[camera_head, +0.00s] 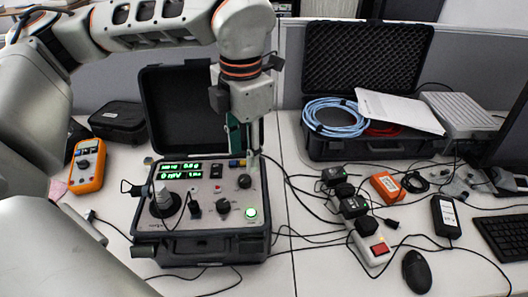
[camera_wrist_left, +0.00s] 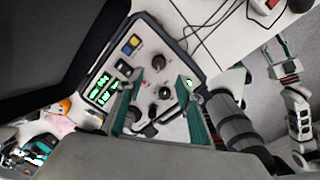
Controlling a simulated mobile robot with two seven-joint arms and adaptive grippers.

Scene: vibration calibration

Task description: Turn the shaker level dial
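The calibrator case (camera_head: 200,245) stands open on the desk, with green displays (camera_head: 182,170) on its panel. Black dials sit on the panel: an upper right one (camera_head: 245,181) and a lower one (camera_head: 223,205). I cannot read which is the shaker level dial. My left gripper (camera_head: 240,150) hangs over the back right of the panel, fingers down. In the left wrist view its teal fingers (camera_wrist_left: 160,80) are apart with panel dials (camera_wrist_left: 164,92) visible between them; no grip on a dial shows.
A silver cylinder on a black base (camera_head: 163,201) stands at the panel's left. An orange multimeter (camera_head: 87,166) is left of the case. Cables, a power strip (camera_head: 373,246) and a mouse (camera_head: 417,271) lie right. The raised lid (camera_head: 180,110) stands behind the panel.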

